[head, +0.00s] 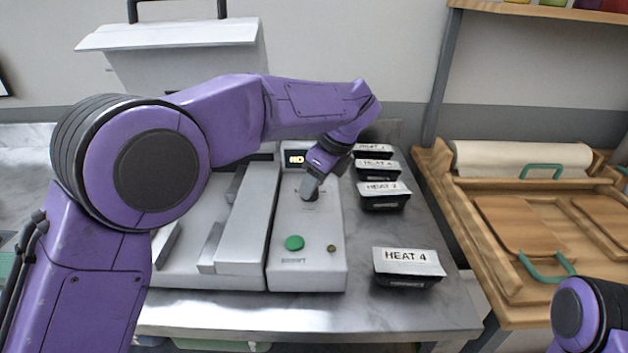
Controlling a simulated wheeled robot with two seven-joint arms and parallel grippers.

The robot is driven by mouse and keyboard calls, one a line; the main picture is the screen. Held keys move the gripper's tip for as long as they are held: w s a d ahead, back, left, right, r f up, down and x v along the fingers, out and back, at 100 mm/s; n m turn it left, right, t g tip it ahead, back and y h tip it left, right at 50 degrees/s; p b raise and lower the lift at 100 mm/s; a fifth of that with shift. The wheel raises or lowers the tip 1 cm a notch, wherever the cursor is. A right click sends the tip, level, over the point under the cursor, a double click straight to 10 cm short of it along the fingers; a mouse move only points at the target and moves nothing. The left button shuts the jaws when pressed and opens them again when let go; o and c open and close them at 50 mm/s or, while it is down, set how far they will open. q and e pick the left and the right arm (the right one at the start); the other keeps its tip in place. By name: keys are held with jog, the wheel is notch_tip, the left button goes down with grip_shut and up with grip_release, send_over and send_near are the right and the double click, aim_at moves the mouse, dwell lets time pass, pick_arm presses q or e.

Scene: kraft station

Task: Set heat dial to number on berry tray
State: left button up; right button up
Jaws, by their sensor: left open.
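The heat-sealing machine (333,262) stands on the metal table, with a grey control panel, a green button (294,243) and a small lit display (296,159). My left gripper (311,190) is open and points down at the upper part of the panel. The heat dial is hidden or too small to make out there, and I cannot tell whether the fingers touch it. Black trays with white labels line the right side: HEAT 4 (408,266) in front, HEAT 2 (384,195), and two more behind. I cannot tell which holds berries. My right gripper is out of view.
A wooden bench (462,235) with a paper roll (522,161) and teal-handled boards stands at the right. The tabletop (425,315) around the front tray is clear.

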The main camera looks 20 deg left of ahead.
pick_arm(q)
jog(key=shift+w+f, duration=0.1)
grip_shut()
